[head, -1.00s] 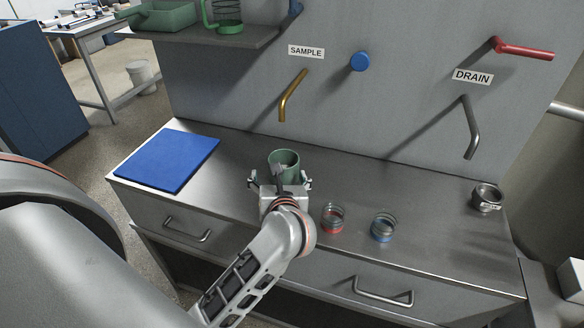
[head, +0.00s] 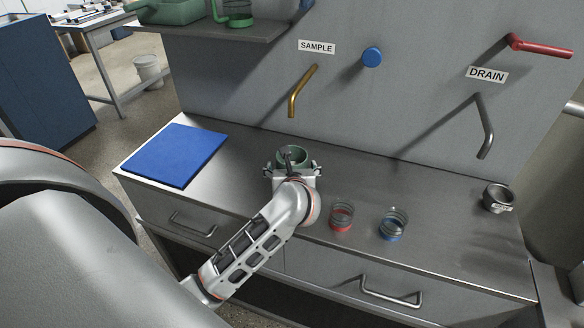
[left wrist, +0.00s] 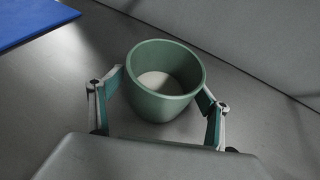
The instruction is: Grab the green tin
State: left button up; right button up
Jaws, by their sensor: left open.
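The green tin (head: 293,157) is an open, empty-looking round cup standing upright on the steel counter under the SAMPLE spout. In the left wrist view the tin (left wrist: 160,105) sits between the two fingers of my left gripper (left wrist: 162,98). The fingers are spread, one on each side of its near part, and whether they touch it I cannot tell. In the head view my left gripper (head: 292,165) is at the tin and hides its lower front. My right gripper is not in view.
A blue mat (head: 175,156) lies left on the counter (head: 240,185). Jars with red (head: 341,215) and blue (head: 392,224) contents stand right of my arm. A small metal cup (head: 498,198) is far right. A brass spout (head: 303,90) hangs above, behind the tin.

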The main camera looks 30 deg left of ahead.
pick_arm(q)
jog(key=c, duration=1.4)
jog(key=shift+r, duration=0.1)
